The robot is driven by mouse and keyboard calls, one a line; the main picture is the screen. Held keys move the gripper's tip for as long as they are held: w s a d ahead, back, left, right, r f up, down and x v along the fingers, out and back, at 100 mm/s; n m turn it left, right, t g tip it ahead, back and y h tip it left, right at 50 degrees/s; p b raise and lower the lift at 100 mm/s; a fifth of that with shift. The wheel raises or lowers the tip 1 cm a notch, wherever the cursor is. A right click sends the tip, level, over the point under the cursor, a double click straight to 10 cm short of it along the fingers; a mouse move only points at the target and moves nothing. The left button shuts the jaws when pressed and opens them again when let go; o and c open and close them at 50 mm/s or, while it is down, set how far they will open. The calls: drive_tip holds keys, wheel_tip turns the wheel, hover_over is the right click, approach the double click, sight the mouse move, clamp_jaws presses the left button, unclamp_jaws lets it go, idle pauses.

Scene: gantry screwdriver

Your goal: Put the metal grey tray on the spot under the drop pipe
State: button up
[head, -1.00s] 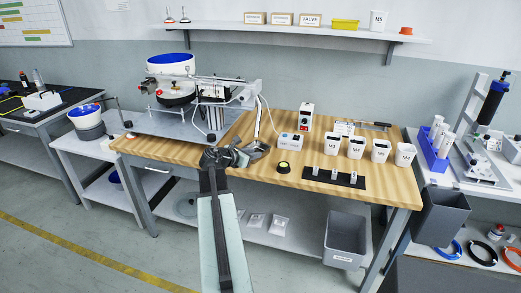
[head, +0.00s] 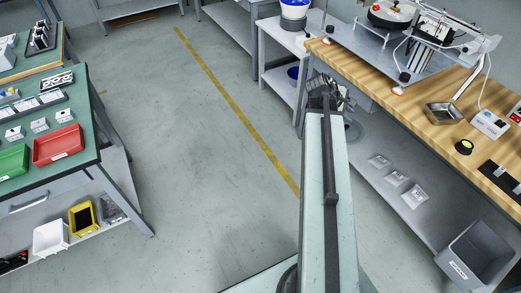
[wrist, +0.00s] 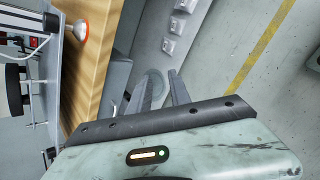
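The metal grey tray (head: 443,113) sits on the wooden bench top (head: 415,95) in the head view, small, shallow and open-topped. The light slanted drop pipe (head: 470,80) comes down from the machine, its lower end close to the tray's upper right rim. I cannot tell whether the tray lies exactly under that end. My gripper (head: 332,92) is off the bench's left end, well left of the tray. In the wrist view my gripper (wrist: 161,76) has its two dark fingers apart with nothing between them. The tray is not visible there.
A black and yellow button (head: 464,147) and a white box (head: 490,123) stand near the tray. A grey bin (head: 478,255) is on the lower shelf. A green-topped bench (head: 90,120) with red and green trays is at left. The floor between is clear.

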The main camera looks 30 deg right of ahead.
drive_tip(key=w+a+f+m+t+y, duration=0.15)
drive_tip(key=w+a, duration=0.25)
drive_tip(key=a, duration=0.6)
drive_tip(key=w+a+f+m+y, duration=0.2)
drive_tip(key=w+a+f, duration=0.1)
drive_tip(key=a, duration=0.7)
drive_tip(key=a+f+m+g+y, duration=0.1)
drive_tip(key=a+m+y, duration=0.3)
drive_tip(key=a, duration=2.3)
drive_tip(key=shift+s+f+y, duration=0.45)
drive_tip(key=shift+f+y, duration=0.05)
drive_tip(key=shift+y, duration=0.05)
